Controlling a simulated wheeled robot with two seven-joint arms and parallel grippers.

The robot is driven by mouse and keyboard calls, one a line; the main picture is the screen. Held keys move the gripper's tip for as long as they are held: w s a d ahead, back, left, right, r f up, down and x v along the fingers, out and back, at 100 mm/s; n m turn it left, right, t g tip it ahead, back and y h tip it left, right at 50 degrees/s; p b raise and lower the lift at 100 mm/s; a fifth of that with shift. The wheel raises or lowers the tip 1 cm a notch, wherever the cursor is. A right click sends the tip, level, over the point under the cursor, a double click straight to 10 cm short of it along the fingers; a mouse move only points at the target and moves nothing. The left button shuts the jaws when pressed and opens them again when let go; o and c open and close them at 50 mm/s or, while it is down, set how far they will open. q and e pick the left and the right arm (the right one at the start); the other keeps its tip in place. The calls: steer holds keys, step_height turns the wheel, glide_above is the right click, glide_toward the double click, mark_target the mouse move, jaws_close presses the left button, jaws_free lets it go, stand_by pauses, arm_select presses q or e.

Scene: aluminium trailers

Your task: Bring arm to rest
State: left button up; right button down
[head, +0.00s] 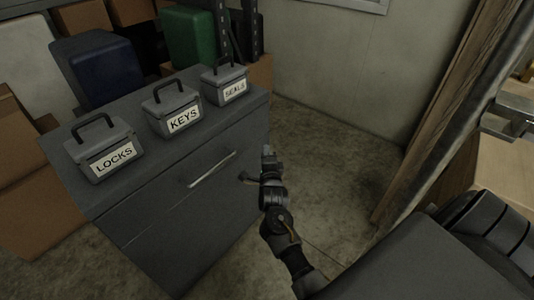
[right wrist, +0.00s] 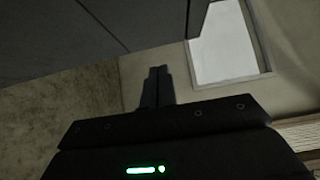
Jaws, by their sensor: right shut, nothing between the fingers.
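My right gripper (head: 266,152) is in the middle of the head view, in front of the right part of the grey cabinet (head: 185,215), at about drawer-handle height. Its fingers are together and hold nothing. In the right wrist view the shut fingers (right wrist: 156,85) point toward the wall, with a dark grey surface at the upper left. The arm reaches up from the lower right of the head view. My left gripper is not in view.
Three grey boxes labelled LOCKS (head: 104,148), KEYS (head: 173,110) and SEALS (head: 225,86) stand on the cabinet. A drawer handle (head: 212,169) is on its front. Cardboard boxes (head: 30,205) lie left. A wooden post (head: 435,110) stands right. Floor between cabinet and post is clear.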

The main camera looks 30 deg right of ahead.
steer(key=shift+s+a, duration=0.25)
